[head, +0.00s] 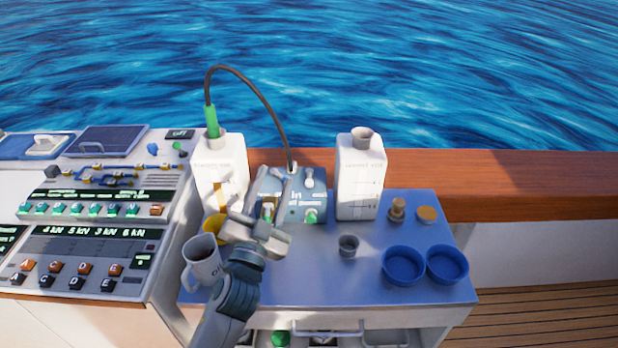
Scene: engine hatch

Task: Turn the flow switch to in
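The blue-grey pump box (318,203) sits at the back of the bench between two white bottles. Its face carries the word "In", a green fitting (311,216) and a small pale knob (308,178) on top. My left gripper (265,188) reaches over the front left part of the box, its fingers spread apart and pointing away from me. A small brass and green part (268,211) shows between the fingers. I cannot tell whether the fingers touch it, and which part is the flow switch is too small to tell. My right gripper is not in view.
A dark hose (262,96) with a green nozzle (211,121) arches from the left bottle (213,165) to the box. The right bottle (360,185) is open. A white mug (204,262), a grey cup (348,247) and blue bowls (403,266) stand on the bench. A control console (85,228) lies left.

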